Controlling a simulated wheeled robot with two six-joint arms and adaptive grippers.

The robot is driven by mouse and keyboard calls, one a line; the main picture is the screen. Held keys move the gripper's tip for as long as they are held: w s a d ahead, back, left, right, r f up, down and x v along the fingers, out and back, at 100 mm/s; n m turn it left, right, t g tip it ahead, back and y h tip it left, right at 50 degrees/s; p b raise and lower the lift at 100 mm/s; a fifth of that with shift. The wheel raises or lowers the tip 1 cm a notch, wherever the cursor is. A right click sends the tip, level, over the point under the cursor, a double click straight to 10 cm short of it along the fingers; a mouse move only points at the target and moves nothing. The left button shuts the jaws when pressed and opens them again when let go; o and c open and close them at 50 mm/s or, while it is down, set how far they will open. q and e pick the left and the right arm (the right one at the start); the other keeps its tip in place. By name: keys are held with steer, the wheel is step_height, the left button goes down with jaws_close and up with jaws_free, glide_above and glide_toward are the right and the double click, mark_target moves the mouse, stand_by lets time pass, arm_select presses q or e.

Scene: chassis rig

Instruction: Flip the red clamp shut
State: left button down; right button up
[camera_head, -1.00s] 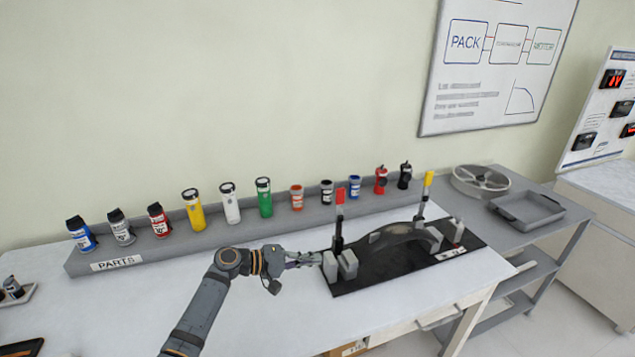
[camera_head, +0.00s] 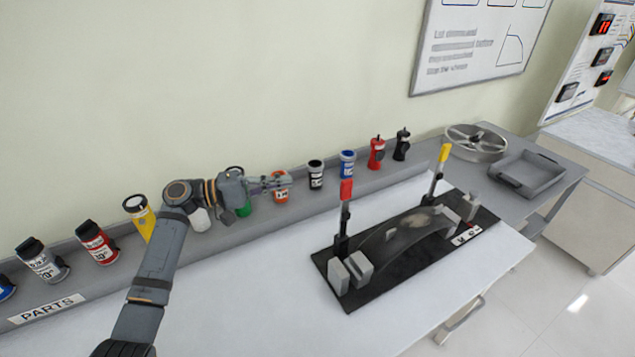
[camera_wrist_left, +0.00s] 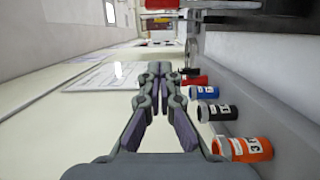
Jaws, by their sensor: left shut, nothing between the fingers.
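The red clamp's red handle tip (camera_head: 346,190) stands upright on a dark lever at the left end of the black fixture plate (camera_head: 385,278). A second clamp with a yellow tip (camera_head: 444,153) stands up at the far right of the plate, leaning slightly. A dark arched part (camera_head: 405,232) lies between them. My left gripper (camera_head: 285,181) is shut and empty, up and left of the red handle, in front of the parts shelf. The left wrist view shows its fingers together (camera_wrist_left: 165,72). A red block shows at the top of that view, but I cannot tell if it is the handle.
The parts shelf (camera_head: 255,232) holds several coloured containers, including an orange one (camera_head: 281,196) right by my left gripper. A round wheel-like part (camera_head: 476,143) and a grey tray (camera_head: 528,172) lie at the right. The white table top (camera_head: 265,300) is clear left of the plate.

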arm_select(q)
steer(key=d+p, duration=0.6)
steer(key=d, duration=0.5)
steer(key=shift+d, duration=0.2)
arm_select(e)
step_height(320, 180, up, 7)
steer(key=w, duration=0.2)
steer(key=shift+a+f, duration=0.2)
steer(key=shift+a, duration=0.2)
arm_select(q)
steer(key=shift+w+f, duration=0.1)
arm_select(e)
steer(key=shift+d+f, duration=0.1)
